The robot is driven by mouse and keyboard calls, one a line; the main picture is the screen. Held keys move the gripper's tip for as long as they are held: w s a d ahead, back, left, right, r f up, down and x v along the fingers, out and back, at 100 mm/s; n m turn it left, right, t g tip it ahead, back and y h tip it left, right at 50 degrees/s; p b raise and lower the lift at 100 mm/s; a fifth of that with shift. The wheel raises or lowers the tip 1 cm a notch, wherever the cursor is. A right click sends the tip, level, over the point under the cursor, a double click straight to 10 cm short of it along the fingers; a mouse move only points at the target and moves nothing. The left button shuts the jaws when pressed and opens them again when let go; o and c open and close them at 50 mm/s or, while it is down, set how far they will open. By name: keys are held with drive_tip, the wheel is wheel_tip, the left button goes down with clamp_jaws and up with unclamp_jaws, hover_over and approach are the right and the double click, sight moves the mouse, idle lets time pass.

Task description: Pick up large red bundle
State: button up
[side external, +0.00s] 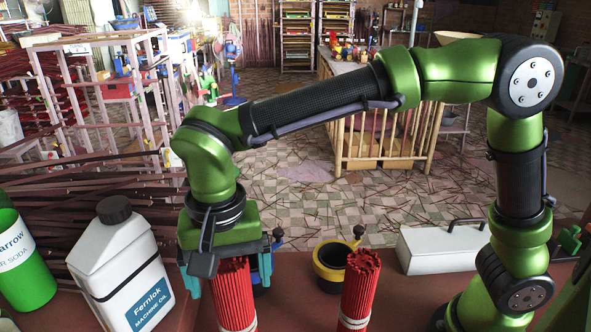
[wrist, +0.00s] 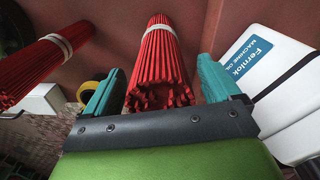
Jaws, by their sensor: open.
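A red bundle (side external: 233,298) of thin sticks stands upright under my gripper, tied with a pale band near its lower part. It also shows in the wrist view (wrist: 160,62), between my teal fingers. My gripper (side external: 228,277) points down and is open, with one finger on each side of the bundle's top. I cannot tell whether either finger touches it. A second red bundle (side external: 359,288), also banded, stands to the right; it shows at the left in the wrist view (wrist: 38,68). Which bundle is larger is hard to judge.
A white Fernlok oil bottle (side external: 118,262) stands close left of my gripper. A green bottle (side external: 20,265) is further left. A black cup with a yellow rim (side external: 328,262) stands behind the bundles. A white box with a black handle (side external: 440,252) is at the right.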

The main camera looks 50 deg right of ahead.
drive_tip(key=shift+f, duration=0.4)
drive_tip(key=shift+c, duration=0.3)
drive_tip(key=shift+r, duration=0.1)
clamp_jaws()
